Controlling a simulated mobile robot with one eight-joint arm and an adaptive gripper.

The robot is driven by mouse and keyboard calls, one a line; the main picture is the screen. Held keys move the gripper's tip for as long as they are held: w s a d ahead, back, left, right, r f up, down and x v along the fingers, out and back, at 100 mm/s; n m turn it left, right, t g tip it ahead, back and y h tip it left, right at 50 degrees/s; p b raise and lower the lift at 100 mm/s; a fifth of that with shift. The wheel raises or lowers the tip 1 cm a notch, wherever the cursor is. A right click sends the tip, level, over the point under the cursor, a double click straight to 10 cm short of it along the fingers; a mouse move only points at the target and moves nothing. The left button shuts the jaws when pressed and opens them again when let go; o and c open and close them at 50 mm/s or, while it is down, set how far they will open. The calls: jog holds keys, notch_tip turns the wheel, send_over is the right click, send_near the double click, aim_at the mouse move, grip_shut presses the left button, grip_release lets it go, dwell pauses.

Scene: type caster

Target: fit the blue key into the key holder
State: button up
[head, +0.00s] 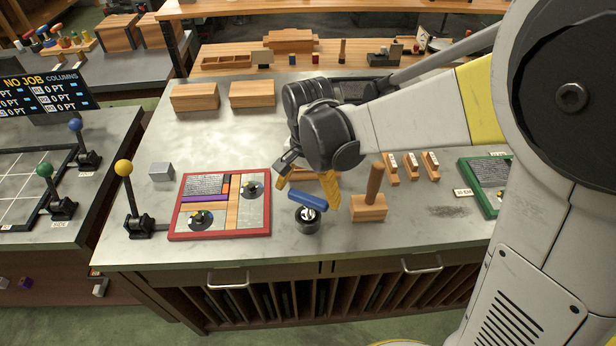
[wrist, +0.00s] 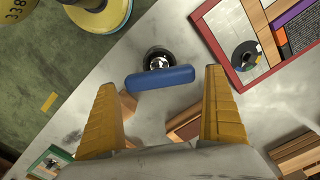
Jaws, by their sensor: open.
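The blue key (head: 307,200) shows as a rounded blue bar at the front middle of the grey table. It appears just above a small round black holder with a silver top (head: 307,218), which looks like the key holder. I cannot tell whether the key is seated in it. In the wrist view the blue bar (wrist: 160,78) covers part of the round holder (wrist: 157,57). My gripper (head: 308,191) is open, with its yellow fingers pointing down around the key. In the wrist view its fingertips (wrist: 160,78) are on either side of the bar, with a gap at each end.
A red-framed board (head: 220,234) lies to the left. A wooden block with an upright peg (head: 369,208) stands close on the right. Several small wooden pieces (head: 411,167) and a green-framed board (head: 474,184) are farther right. The table's front edge is near the holder.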

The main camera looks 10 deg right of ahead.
notch_tip(320, 180, up, 10)
dwell(0.3)
jog(key=s+d+f+n+t+b, duration=0.3)
jog(key=s+d+n+t, duration=0.3)
jog(key=s+d, duration=0.5)
jog(key=shift+d+t+b, duration=0.6)
jog(key=shift+d+b, duration=0.15)
jog(key=shift+d, duration=0.5)
dwell(0.7)
